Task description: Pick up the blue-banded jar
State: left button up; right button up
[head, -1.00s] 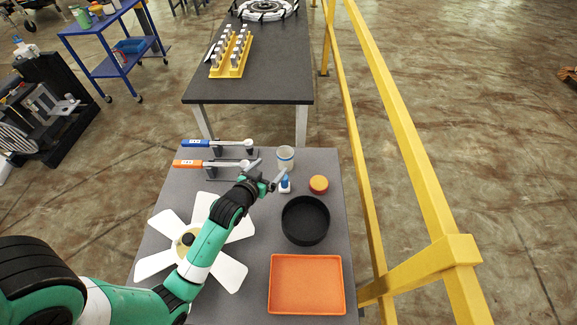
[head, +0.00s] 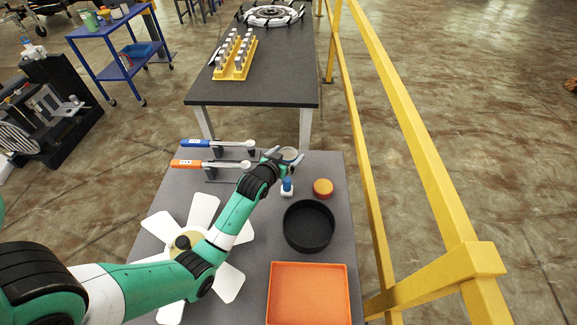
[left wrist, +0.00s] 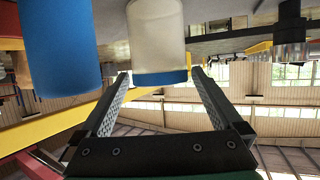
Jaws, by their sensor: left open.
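The blue-banded jar (head: 289,153) stands upright at the back of the grey table, a pale cylinder partly hidden by my left gripper (head: 284,158). In the left wrist view the jar (left wrist: 157,38) appears upside down, its blue band nearest the gripper. My left gripper (left wrist: 160,77) is open there, its two fingertips on either side of the jar's outline. No contact is visible, and I cannot tell how far the tips reach along the jar. My right gripper is not in view.
A small blue-topped bottle (head: 287,187) stands close in front of the jar. A white fan (head: 231,281) is front left.

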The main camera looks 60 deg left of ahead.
pick_arm(q)
jog(key=shift+w+a+f, duration=0.2)
jog(key=shift+w+a, duration=0.15)
jog(key=c, duration=1.4)
jog(key=shift+o, duration=0.2)
jog(key=shift+r+p, duration=0.3)
jog(key=shift+r, duration=0.3)
jog(key=s+d+r+p, duration=0.9)
jog(key=s+r, duration=0.1)
jog(key=r, duration=0.1)
jog(key=shift+s+d+r, duration=0.15)
jog(key=shift+d+r, duration=0.25)
